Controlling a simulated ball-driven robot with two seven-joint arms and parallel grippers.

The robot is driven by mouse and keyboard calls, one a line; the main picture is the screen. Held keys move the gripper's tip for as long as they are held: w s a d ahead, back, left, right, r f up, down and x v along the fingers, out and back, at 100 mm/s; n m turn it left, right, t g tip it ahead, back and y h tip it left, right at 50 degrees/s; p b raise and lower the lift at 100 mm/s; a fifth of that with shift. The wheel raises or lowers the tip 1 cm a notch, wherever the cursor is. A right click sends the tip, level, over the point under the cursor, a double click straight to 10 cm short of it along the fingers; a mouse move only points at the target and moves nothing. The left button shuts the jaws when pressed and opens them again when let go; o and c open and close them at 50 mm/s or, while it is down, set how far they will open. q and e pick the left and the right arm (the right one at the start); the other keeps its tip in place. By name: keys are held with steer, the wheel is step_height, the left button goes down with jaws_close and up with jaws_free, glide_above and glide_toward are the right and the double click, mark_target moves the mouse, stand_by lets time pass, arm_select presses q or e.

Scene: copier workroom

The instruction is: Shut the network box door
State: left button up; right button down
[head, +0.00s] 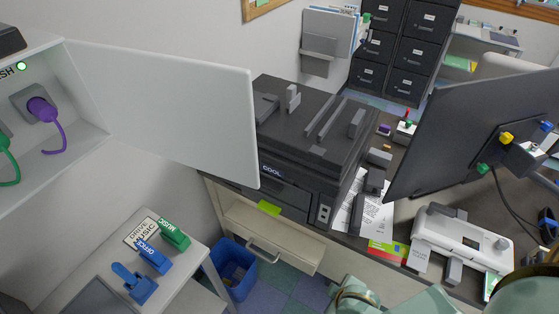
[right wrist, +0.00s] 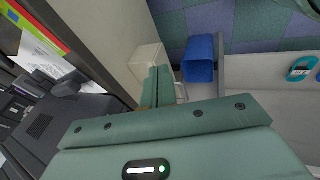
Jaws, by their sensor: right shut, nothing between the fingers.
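The white network box (head: 85,148) is on the wall at the far left of the head view. Its door (head: 170,105) stands wide open, swung out to the right across the wall. Inside, a purple plug (head: 41,108) with a cord and part of a green cord (head: 10,165) show, with a green light above. My right gripper (right wrist: 160,88) is shut and empty in the right wrist view, over the area by the cabinet drawer and bin. It is well apart from the door. My left gripper is not in view.
A dark printer (head: 315,135) stands behind the door's free edge, on a cabinet with a drawer (head: 265,245). A small table (head: 185,285) with blue and green labelled items is below the box. A blue bin (head: 235,265) stands on the floor. A monitor (head: 460,125) is at right.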

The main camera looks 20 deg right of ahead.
steer(key=w+r+m+t+y+p, duration=0.15)
steer(key=w+r+m+y, duration=0.35)
steer(key=r, duration=1.2)
steer(key=w+r+m+t+y+p, duration=0.1)
steer(key=w+r+m+t+y, duration=0.3)
steer(key=r, duration=1.2)
steer(key=w+r+m+t+y+p, duration=0.15)
steer(key=w+r+m+y, duration=0.5)
steer(key=r, duration=1.05)
steer(key=w+a+p, duration=0.4)
steer(key=a+p, duration=0.2)
steer(key=a, duration=0.5)
steer(key=shift+f, duration=0.3)
steer(key=shift+w+a, duration=0.1)
steer(key=shift+p, duration=0.3)
